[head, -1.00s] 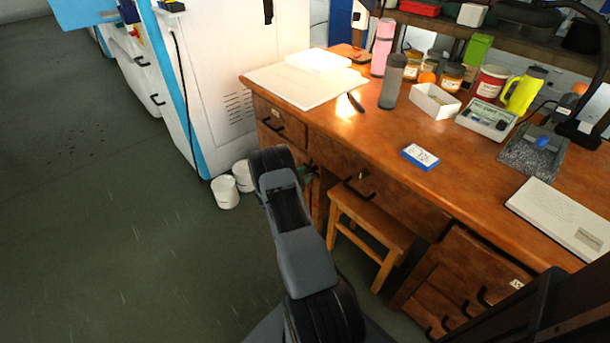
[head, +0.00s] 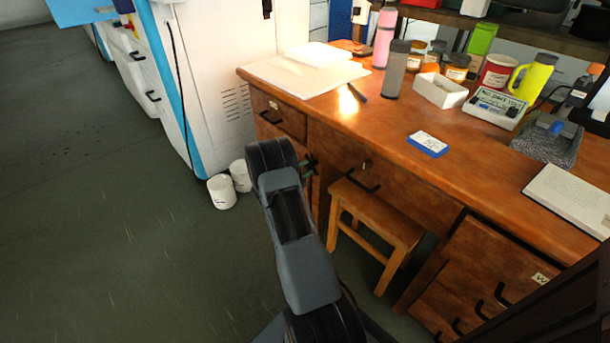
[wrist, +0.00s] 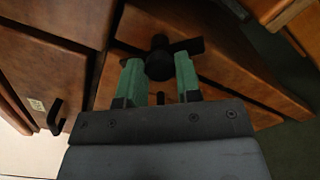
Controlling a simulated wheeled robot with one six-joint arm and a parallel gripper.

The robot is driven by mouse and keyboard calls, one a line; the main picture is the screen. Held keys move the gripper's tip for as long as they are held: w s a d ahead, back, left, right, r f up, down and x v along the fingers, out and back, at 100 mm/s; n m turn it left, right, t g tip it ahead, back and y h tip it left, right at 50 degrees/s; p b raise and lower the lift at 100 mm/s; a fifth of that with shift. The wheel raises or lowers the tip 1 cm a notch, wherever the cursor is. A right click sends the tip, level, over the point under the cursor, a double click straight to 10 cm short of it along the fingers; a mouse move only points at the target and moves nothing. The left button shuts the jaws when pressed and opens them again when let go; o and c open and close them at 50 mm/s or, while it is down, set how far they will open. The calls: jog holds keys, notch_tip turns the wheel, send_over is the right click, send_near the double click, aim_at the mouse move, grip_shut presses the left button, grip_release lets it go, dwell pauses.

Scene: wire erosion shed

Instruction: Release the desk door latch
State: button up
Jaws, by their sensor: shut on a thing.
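The desk door latch is a dark round knob with a flat lever (wrist: 190,46). In the wrist view the lever points right from the knob. My gripper (wrist: 160,72) has green fingers standing on either side of the knob and is shut on the latch. The latch is on the brown wooden desk door (wrist: 140,30). In the head view, my gripper (head: 307,168) is at the desk's left cabinet, mostly behind my arm, with a small dark part of the latch showing. The door looks closed.
A wooden stool (head: 376,214) stands under the desk (head: 390,130), right of my arm. Two white buckets (head: 221,192) sit on the floor beside the white machine (head: 222,70). A drawer with a black handle (head: 275,115) is above the door. The floor at left is clear.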

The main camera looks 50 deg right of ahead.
jog(key=m+b, duration=0.1)
jog(key=b, duration=0.1)
jog(key=m+b, duration=0.4)
jog(key=shift+f, duration=0.3)
jog(key=shift+r+m+b, duration=0.2)
jog(key=shift+m+b, duration=1)
jog(key=shift+m, duration=1)
jog(key=o, duration=0.9)
jog(key=shift+r, duration=0.1)
jog(key=shift+w+a+p, duration=0.15)
jog(key=shift+a+p, duration=0.5)
jog(key=shift+a, duration=1.65)
jog(key=shift+w+a+p, duration=0.15)
jog(key=shift+a+p, duration=0.55)
jog(key=shift+a, duration=1.6)
jog(key=shift+w+a+p, duration=0.15)
jog(key=shift+a+p, duration=0.5)
jog(key=shift+a, duration=1.65)
